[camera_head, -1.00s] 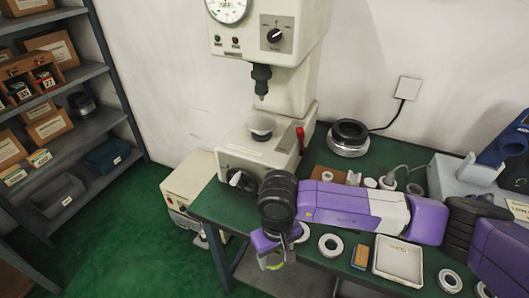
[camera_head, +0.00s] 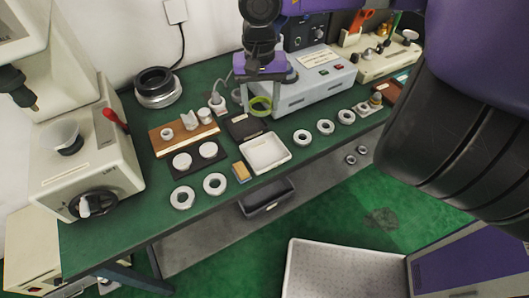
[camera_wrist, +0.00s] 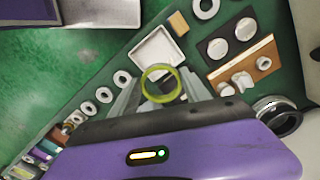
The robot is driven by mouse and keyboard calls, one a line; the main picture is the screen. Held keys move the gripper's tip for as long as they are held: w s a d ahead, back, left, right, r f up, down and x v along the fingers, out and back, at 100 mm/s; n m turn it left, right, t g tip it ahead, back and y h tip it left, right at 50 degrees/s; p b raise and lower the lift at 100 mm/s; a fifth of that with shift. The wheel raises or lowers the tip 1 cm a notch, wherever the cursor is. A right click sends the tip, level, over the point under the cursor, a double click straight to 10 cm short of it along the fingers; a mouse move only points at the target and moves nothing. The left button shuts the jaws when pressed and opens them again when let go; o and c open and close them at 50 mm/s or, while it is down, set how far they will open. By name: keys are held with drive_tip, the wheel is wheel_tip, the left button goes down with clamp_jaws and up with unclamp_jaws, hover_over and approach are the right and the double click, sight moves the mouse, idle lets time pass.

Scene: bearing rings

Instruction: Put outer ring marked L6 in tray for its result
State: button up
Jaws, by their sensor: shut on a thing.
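My gripper (camera_head: 260,92) is shut on a yellow-green ring (camera_head: 261,99), held above the table near the grey box. In the wrist view the ring (camera_wrist: 178,84) sits between the two grey fingers of my gripper (camera_wrist: 160,90). I cannot read any L6 mark on it. A white square tray (camera_head: 287,155) lies on the green table, nearer the front than the ring, and looks empty. It also shows in the wrist view (camera_wrist: 136,56), just beyond the ring. A dark tray (camera_head: 288,191) is on the shelf below the table.
Several grey rings (camera_head: 325,127) lie along the table's front edge, with two more (camera_head: 182,197) at the left. A brown block (camera_head: 241,172), a dark plate with two discs and a wooden stand (camera_head: 160,148) are left of the tray. A grey box (camera_head: 310,95) stands behind.

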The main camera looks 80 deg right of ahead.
sight(265, 155)
drive_tip(key=shift+s+d+r, duration=0.1)
drive_tip(key=shift+s, duration=0.35)
drive_tip(key=shift+s+f, duration=0.1)
drive_tip(key=shift+f, duration=0.25)
wheel_tip(265, 155, down, 19)
drive_tip(key=p, duration=0.3)
drive_tip(key=shift+d, duration=0.1)
drive_tip(key=shift+f, duration=0.1)
drive_tip(key=shift+f, duration=0.1)
drive_tip(key=o, duration=1.6)
